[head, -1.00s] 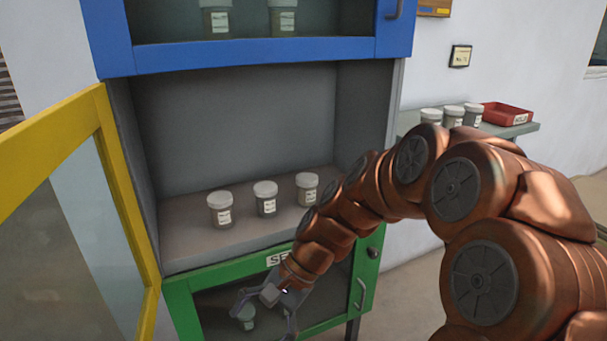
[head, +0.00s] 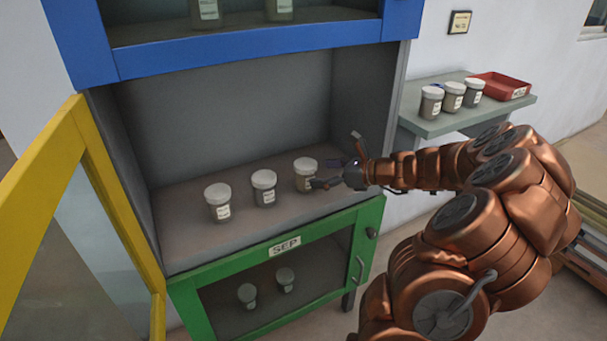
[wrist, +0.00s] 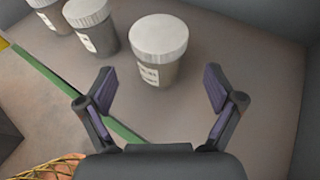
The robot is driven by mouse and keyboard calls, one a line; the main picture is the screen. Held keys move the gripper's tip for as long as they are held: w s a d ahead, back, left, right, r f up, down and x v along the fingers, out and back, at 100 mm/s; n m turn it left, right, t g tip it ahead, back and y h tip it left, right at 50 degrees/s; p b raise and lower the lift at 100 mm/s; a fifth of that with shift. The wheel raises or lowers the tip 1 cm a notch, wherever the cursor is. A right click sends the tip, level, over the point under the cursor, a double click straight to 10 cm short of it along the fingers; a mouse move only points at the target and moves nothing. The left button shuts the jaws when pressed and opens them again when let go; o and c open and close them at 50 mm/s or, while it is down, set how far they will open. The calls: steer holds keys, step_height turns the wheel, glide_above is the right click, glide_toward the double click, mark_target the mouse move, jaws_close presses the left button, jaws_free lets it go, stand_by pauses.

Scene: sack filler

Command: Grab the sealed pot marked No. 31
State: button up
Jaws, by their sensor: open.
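Three lidded grey pots with white labels stand in a row on the open middle shelf: a left pot (head: 218,203), a middle pot (head: 264,188) and a right pot (head: 304,172). Their label numbers are too small to read, so I cannot tell which is No. 31. My gripper (head: 336,162) is open and empty, just right of the right pot. In the wrist view the right pot (wrist: 158,52) stands upright ahead of the spread fingers (wrist: 158,84), centred between them and apart from both. The other two pots show at its upper left.
A yellow-framed door (head: 84,150) stands open at left. Blue-framed (head: 240,52) and green-framed (head: 190,300) compartments, both holding pots, lie above and below. A side shelf (head: 450,122) carries three pots and a red tray (head: 500,86). The cabinet's right wall is close to my gripper.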

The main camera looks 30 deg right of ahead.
mark_target(306, 173)
steer(key=shift+b+x, duration=0.4)
steer(key=shift+x, duration=2.5)
steer(key=shift+c, duration=0.2)
steer(key=c, duration=1.2)
steer(key=shift+r, duration=0.15)
steer(key=shift+c, duration=0.2)
